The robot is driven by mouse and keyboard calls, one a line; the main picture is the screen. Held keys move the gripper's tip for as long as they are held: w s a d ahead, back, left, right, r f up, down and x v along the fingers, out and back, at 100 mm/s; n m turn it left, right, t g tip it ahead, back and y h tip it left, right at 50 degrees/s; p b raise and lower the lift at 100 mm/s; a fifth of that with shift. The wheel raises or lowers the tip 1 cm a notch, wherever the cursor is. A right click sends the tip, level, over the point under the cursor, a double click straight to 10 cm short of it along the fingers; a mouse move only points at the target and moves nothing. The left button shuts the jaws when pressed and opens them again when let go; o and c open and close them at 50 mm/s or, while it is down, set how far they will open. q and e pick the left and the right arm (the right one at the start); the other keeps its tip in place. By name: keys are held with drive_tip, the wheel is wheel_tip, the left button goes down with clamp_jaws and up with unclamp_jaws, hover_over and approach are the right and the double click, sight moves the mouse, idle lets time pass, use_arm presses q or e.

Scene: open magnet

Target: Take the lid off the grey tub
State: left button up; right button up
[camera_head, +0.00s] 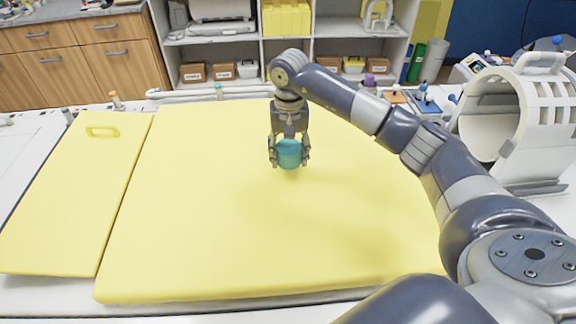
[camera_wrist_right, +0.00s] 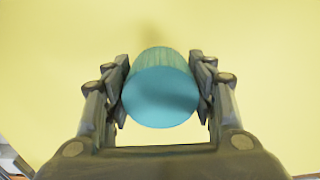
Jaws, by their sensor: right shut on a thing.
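My right gripper (camera_head: 289,163) points down over the middle of the yellow pad (camera_head: 200,230). It is shut on a teal cylinder (camera_head: 289,152), which looks like a ridged lid. In the right wrist view the teal lid (camera_wrist_right: 160,98) sits between both fingers, with its flat round face toward the camera and ridges along its side. I cannot make out a grey tub in either view. My left gripper is not in view.
A yellow board with a handle (camera_head: 75,195) lies at the left. A white ring-shaped scanner (camera_head: 540,125) stands at the right. Behind are shelves (camera_head: 335,50) with boxes and wooden drawers (camera_head: 125,65). The pad is clear around the gripper.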

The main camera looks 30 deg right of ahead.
sight(288, 180)
drive_tip(key=shift+s+a+f+p, duration=0.1)
drive_tip(key=shift+s+a+p, duration=0.15)
drive_tip(key=shift+s+a, duration=0.3)
drive_tip(key=shift+s+a+p, duration=0.2)
drive_tip(key=shift+s+a, duration=0.1)
drive_tip(key=shift+s, duration=0.35)
drive_tip(key=shift+s+f, duration=0.1)
drive_tip(key=shift+f, duration=0.25)
wheel_tip(288, 180, down, 2)
drive_tip(key=shift+f+p, duration=0.1)
drive_tip(key=shift+p, duration=0.75)
drive_tip(key=shift+f, duration=0.3)
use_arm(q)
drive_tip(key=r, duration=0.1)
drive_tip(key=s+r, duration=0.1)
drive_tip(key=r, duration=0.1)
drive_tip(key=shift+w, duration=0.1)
use_arm(e)
drive_tip(key=shift+f, duration=0.2)
drive_tip(key=o, duration=1.2)
drive_tip(key=shift+c, duration=0.2)
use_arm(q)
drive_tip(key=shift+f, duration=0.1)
